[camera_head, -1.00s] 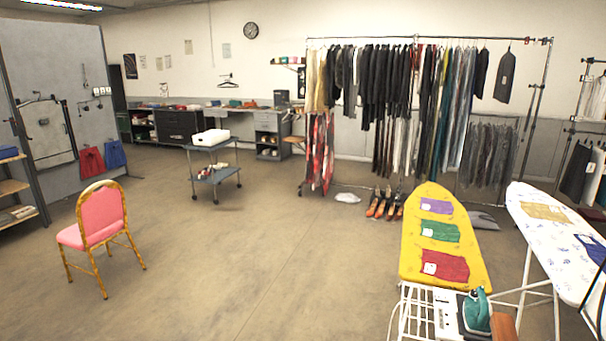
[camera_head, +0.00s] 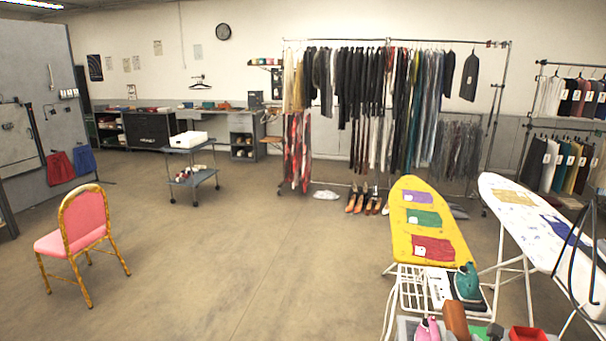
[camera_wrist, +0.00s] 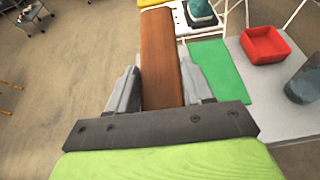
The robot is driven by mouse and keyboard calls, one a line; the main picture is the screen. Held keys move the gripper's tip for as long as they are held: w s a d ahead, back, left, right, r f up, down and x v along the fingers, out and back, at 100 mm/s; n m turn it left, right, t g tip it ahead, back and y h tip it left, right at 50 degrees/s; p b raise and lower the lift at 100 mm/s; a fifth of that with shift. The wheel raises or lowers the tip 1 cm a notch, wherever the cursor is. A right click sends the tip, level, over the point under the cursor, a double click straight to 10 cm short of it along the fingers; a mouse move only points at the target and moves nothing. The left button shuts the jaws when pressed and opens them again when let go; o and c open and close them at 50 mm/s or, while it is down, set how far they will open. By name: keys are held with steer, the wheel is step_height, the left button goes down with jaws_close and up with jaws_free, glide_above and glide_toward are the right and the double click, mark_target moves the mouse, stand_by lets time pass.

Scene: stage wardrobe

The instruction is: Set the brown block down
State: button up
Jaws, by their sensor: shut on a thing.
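The brown block (camera_wrist: 160,60) is long, with a wood-like surface. In the wrist view it lies lengthwise between the two grey fingers of my gripper (camera_wrist: 162,78), which is shut on it. Its near end is hidden by the gripper body. In the head view the block (camera_head: 455,319) shows at the bottom, in front of the grey table; my gripper is not clearly visible there. The wrist view shows a grey-white table (camera_wrist: 285,105) to the right of the block, with a green mat (camera_wrist: 220,72) close beside it. I cannot tell whether the block touches anything below.
A red tray (camera_wrist: 265,45) and a dark grey cylinder (camera_wrist: 303,80) stand on the table. A pink object (camera_head: 428,329) is left of the block. A teal iron (camera_head: 467,283) rests beyond it, by a yellow ironing board (camera_head: 407,215). Open floor (camera_head: 240,255) lies left.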

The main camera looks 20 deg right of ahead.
steer(key=w+a+f+n+t+y+b, duration=0.1)
steer(key=w+a+f+b, duration=0.1)
steer(key=w+a+f, duration=0.35)
steer(key=w+a+f+n+y+b, duration=0.1)
steer(key=w+a+f+y, duration=0.15)
steer(key=a+f, duration=0.5)
steer(key=a+f+n+y+b, duration=0.1)
steer(key=a+f+n+y, duration=0.1)
steer(key=a, duration=0.9)
steer(key=w+a+f+n+t+y+b, duration=0.1)
steer(key=a+f+n+b, duration=0.1)
steer(key=a, duration=0.9)
steer(key=shift+w+a+y+b, duration=0.2)
steer(key=shift+w+y+b, duration=0.1)
steer(key=shift+y, duration=0.05)
